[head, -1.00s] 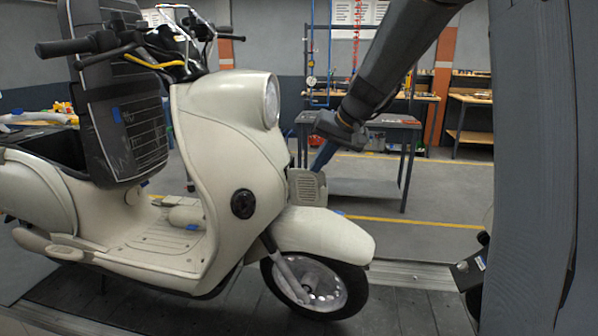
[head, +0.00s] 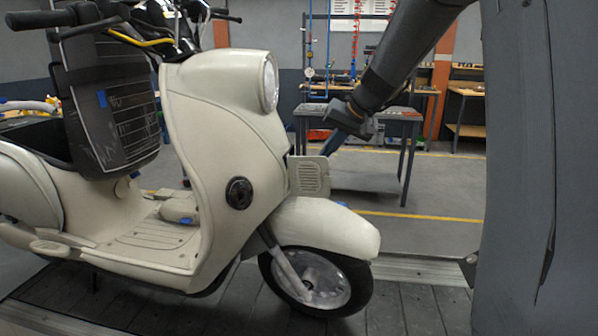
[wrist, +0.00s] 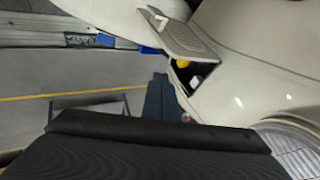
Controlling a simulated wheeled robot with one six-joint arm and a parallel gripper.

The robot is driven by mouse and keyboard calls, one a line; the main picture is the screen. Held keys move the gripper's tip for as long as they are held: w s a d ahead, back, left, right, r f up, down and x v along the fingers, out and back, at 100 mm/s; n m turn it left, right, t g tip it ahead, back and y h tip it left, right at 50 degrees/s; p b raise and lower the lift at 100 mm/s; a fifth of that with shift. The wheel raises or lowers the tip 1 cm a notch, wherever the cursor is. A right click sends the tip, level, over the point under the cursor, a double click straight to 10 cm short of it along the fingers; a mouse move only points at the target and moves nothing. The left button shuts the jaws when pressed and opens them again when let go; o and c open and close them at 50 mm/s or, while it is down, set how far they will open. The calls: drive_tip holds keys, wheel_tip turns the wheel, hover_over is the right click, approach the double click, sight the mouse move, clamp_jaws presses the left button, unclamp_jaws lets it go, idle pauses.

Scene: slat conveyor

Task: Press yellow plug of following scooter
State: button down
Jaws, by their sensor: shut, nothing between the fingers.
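The cream scooter (head: 215,130) stands upright on the slat conveyor with its front facing right. A cream grille-like flap (head: 309,176) stands out from its front; the wrist view shows this flap (wrist: 178,38) open over a dark recess. The yellow plug (wrist: 182,63) shows inside the recess, partly covered by the flap. My gripper (head: 330,147) is shut and empty, just above and right of the flap in the head view. Its blue fingers (wrist: 160,80) point toward the scooter in the wrist view, a little left of and below the plug, apparently apart from it. The plug is hidden in the head view.
The scooter's headlight (head: 269,82) and front fender (head: 325,226) are close to my gripper. A grey workbench (head: 400,145) stands behind on the floor. The floor between the scooter and the bench is clear.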

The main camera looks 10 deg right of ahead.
drive_tip(key=p+x, duration=0.2)
drive_tip(key=x, duration=0.7)
drive_tip(key=shift+f, duration=0.1)
drive_tip(key=shift+w+a+f+p, duration=0.1)
drive_tip(key=shift+w+a+p, duration=0.3)
drive_tip(key=shift+a, duration=0.25)
drive_tip(key=shift+w+a+f+p, duration=0.1)
drive_tip(key=shift+w+a+p, duration=0.25)
drive_tip(key=shift+a, duration=0.3)
drive_tip(key=shift+w+a+f+p, duration=0.1)
drive_tip(key=shift+w+a+p, duration=0.3)
drive_tip(key=shift+a, duration=0.3)
